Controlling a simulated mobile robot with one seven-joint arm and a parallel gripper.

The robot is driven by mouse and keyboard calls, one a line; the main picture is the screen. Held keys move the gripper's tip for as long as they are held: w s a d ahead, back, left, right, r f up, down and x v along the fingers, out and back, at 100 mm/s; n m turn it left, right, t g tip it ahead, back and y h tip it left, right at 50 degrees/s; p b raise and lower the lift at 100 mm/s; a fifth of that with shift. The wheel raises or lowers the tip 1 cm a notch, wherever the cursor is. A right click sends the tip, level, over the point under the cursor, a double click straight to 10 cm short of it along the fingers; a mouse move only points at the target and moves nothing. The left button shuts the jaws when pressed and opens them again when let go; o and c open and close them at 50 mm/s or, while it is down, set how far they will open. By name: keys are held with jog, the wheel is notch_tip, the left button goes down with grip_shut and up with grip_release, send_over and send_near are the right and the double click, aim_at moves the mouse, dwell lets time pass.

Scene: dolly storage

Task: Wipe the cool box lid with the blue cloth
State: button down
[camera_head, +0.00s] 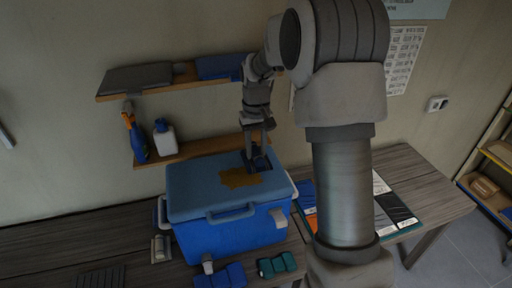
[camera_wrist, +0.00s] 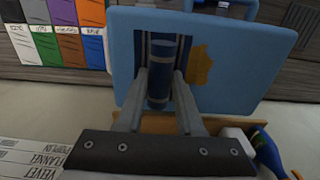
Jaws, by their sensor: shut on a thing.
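The blue cool box (camera_head: 230,237) stands on the table, its lid (camera_head: 195,185) shut. A brown stain (camera_head: 240,177) lies on the lid's middle; it also shows in the wrist view (camera_wrist: 200,66). My gripper (camera_head: 257,152) is over the lid's back right part, pointing down. In the wrist view my gripper (camera_wrist: 160,90) is shut on a dark blue roll with paler bands, which looks like the blue cloth (camera_wrist: 160,62). The cloth is beside the stain, at or just above the lid; a dark patch around it hides whether they touch.
A wall shelf behind holds a spray bottle (camera_head: 136,135) and a white bottle (camera_head: 165,137). A blue roll (camera_head: 222,276) and a teal roll (camera_head: 277,264) lie in front of the box. Coloured cards (camera_head: 385,205) lie to the right. The table's left part is mostly clear.

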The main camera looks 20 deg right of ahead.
notch_tip(320, 180, down, 6)
jog(key=b, duration=0.4)
jog(key=shift+f, duration=0.2)
jog(key=shift+a+r+p, duration=0.15)
jog(key=shift+a, duration=2.2)
jog(key=shift+a+r+p, duration=0.1)
jog(key=shift+a+p, duration=0.05)
jog(key=shift+a, duration=2.2)
jog(key=shift+d, duration=2.4)
jog(key=shift+f+b, duration=0.3)
jog(key=shift+f, duration=0.35)
jog(key=shift+d, duration=2.3)
